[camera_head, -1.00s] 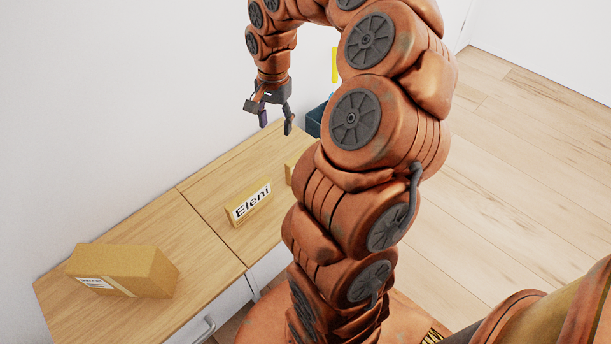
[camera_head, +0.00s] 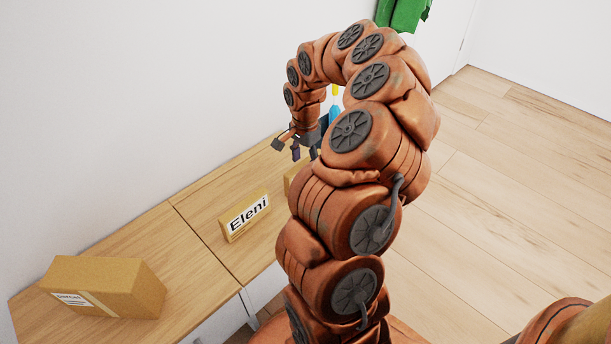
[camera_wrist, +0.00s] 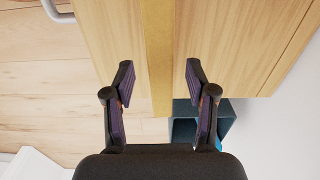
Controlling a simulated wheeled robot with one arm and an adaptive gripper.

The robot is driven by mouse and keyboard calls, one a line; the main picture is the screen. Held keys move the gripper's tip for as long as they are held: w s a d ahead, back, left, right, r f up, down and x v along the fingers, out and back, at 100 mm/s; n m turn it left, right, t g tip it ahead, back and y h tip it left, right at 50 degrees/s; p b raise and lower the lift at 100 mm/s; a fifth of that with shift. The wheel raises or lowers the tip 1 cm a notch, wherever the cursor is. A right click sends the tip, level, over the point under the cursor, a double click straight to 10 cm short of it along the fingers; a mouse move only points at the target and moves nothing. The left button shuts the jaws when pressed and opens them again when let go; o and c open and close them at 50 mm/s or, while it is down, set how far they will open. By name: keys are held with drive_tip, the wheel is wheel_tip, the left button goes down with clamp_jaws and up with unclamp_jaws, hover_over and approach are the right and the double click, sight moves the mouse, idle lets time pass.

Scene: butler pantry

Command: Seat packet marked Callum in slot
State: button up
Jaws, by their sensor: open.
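My gripper (camera_head: 305,154) hangs fingers down over the far part of the counter, partly behind my arm. In the wrist view my gripper (camera_wrist: 158,78) is open, one finger on each side of a tan upright packet seen edge-on (camera_wrist: 160,40). There are gaps between it and both fingers. A small part of a tan packet (camera_head: 292,180) shows beside my arm in the head view; its label is hidden, so I cannot read a name. A packet labelled Eleni (camera_head: 245,216) stands nearer on the counter. No Callum label is readable. No slot is clearly visible.
A cardboard parcel (camera_head: 105,287) lies on the counter's near left. A dark teal open box (camera_wrist: 203,122) shows beyond the counter edge in the wrist view. A white wall runs along the counter's left. Bare floor (camera_head: 510,190) lies right. Green cloth (camera_head: 402,14) hangs at the back.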

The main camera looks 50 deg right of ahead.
drive_tip(key=shift+f, duration=0.8)
clamp_jaws()
